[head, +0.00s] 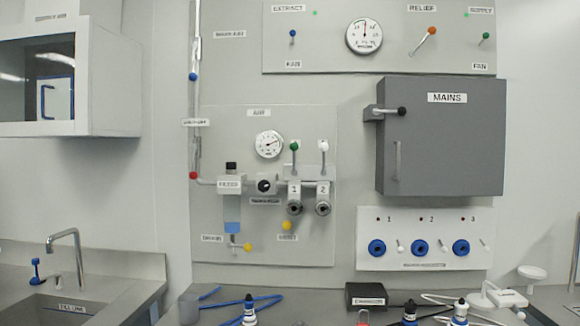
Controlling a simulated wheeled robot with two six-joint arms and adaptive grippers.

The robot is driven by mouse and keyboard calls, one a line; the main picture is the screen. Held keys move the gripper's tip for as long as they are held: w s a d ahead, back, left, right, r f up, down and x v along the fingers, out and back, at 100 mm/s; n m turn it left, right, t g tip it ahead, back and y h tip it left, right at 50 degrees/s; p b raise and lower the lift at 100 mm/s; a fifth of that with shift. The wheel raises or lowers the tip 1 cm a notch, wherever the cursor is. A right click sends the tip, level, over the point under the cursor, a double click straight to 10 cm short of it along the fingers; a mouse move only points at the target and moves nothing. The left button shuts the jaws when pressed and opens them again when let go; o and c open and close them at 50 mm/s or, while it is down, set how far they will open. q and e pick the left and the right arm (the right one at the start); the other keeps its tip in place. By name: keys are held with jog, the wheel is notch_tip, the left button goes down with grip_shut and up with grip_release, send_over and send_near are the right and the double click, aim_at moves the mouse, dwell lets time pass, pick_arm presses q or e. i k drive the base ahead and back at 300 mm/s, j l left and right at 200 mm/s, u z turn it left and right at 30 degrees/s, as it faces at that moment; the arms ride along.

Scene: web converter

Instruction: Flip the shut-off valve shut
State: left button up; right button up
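No label clearly reading shut-off can be made out. A thin vertical pipe (197,40) runs down the left edge of the wall panel, with a blue ball knob (193,77) high up and a red ball knob (193,175) low down, near its bend. From the bend the pipe leads right to the filter (229,186) and to outlets 1 and 2, above which stand a green-knobbed lever (294,147) and a white-knobbed lever (323,146). Neither of my grippers shows.
A grey MAINS box (445,150) juts from the wall at right, above a white socket panel (425,238). A counter with a sink tap (67,243) and a wall cabinet (110,80) stand at left. Blue-and-white plugs and cables lie along the bottom bench.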

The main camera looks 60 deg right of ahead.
aim_at(193, 175)
jog(key=z, duration=1.4)
